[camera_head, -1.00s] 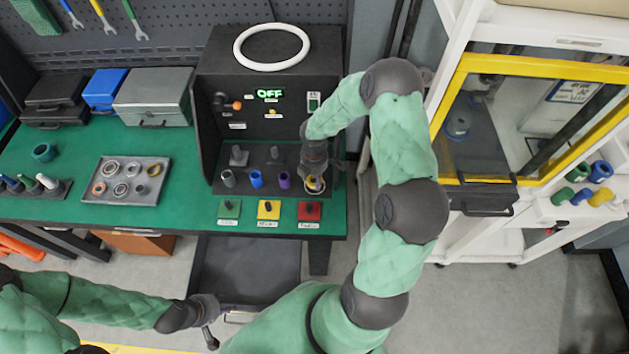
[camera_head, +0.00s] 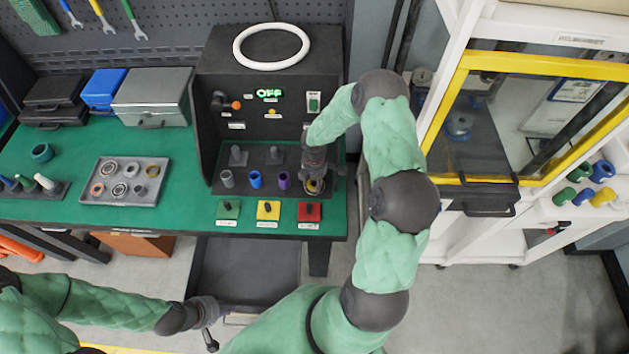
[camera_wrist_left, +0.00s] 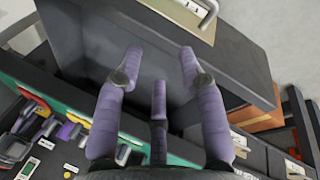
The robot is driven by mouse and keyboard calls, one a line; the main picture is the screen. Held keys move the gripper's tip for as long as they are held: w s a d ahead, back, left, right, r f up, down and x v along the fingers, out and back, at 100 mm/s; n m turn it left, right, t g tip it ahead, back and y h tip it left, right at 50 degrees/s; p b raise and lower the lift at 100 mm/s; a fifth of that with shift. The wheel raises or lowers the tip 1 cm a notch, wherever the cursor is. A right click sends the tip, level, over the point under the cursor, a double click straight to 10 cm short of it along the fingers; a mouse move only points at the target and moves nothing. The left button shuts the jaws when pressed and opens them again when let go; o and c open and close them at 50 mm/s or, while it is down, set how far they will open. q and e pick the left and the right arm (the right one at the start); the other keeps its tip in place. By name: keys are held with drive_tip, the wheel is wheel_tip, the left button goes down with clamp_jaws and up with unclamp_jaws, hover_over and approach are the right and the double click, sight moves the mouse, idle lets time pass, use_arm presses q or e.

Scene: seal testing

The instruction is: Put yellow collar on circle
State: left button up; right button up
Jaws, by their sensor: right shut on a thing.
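The yellow collar (camera_head: 315,187) is at the right end of the row of small parts inside the dark test box, low above or on its floor; I cannot tell which. My right gripper (camera_head: 315,178) comes down over it from above and is shut on it, hiding much of the collar. No circle marking can be made out beneath it. My left gripper (camera_head: 210,338) is low at the front, away from the parts. In the left wrist view its purple-grey fingers (camera_wrist_left: 160,58) are spread open with nothing between them.
The dark test box (camera_head: 207,110) carries a white ring (camera_head: 241,50) on top and a green OFF display (camera_head: 269,93). Grey, blue (camera_head: 255,180) and purple (camera_head: 284,181) parts stand close left of the collar. Green, yellow and red pads lie in front. A parts tray (camera_head: 125,198) lies left.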

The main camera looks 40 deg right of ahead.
drive_tip(key=o, duration=1.4)
use_arm(q)
drive_tip(key=shift+r+p, duration=0.2)
drive_tip(key=shift+p, duration=0.1)
use_arm(e)
drive_tip(key=shift+r, duration=0.5)
use_arm(q)
drive_tip(key=shift+r+p, duration=0.85)
use_arm(e)
wheel_tip(320, 180, up, 11)
drive_tip(key=shift+r, duration=0.15)
